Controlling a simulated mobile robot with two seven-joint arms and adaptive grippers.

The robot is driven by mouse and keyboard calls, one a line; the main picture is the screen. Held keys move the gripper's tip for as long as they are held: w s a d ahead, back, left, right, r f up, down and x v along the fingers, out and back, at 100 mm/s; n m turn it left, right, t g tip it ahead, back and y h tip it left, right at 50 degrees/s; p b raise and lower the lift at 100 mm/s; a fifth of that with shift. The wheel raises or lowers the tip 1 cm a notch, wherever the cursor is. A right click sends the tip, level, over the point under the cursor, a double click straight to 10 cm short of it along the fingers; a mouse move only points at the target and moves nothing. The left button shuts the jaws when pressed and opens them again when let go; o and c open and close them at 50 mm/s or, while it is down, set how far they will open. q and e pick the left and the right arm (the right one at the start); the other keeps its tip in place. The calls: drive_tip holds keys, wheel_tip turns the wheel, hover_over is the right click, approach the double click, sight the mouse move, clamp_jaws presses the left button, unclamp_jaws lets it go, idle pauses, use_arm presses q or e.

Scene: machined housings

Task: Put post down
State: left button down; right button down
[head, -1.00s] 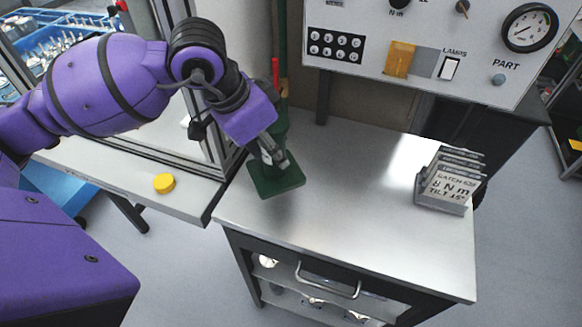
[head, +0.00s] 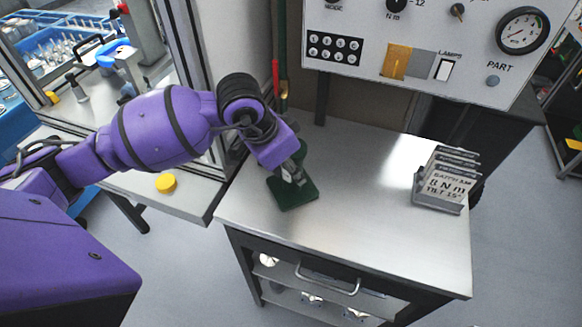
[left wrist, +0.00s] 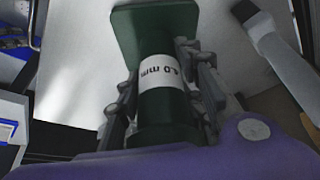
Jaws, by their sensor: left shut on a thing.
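The post is dark green with a square base plate (head: 293,195) and shows at the left part of the steel cart top in the head view. My left gripper (head: 291,175) is shut on it and hides most of its shaft. In the left wrist view the post's shaft (left wrist: 158,105) stands between the two fingers, with a white "mm" label around it and its square base (left wrist: 155,30) beyond. I cannot tell whether the base touches the cart top. My right gripper is not in view.
The cart top (head: 350,230) is bare in the middle. A grey rack of plates (head: 446,182) stands at its right. A control panel (head: 420,45) hangs over the back. A yellow round piece (head: 166,183) lies on the ledge at left.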

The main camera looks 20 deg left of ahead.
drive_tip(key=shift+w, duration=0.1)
use_arm(q)
drive_tip(key=shift+f, duration=0.1)
drive_tip(key=c, duration=1.2)
unclamp_jaws()
drive_tip(key=shift+o, duration=0.2)
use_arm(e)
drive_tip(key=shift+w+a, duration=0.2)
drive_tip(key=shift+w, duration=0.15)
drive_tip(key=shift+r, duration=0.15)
use_arm(q)
drive_tip(key=shift+r, duration=0.4)
drive_tip(key=v, duration=1.1)
drive_tip(key=shift+s+b, duration=0.2)
drive_tip(key=shift+b, duration=0.15)
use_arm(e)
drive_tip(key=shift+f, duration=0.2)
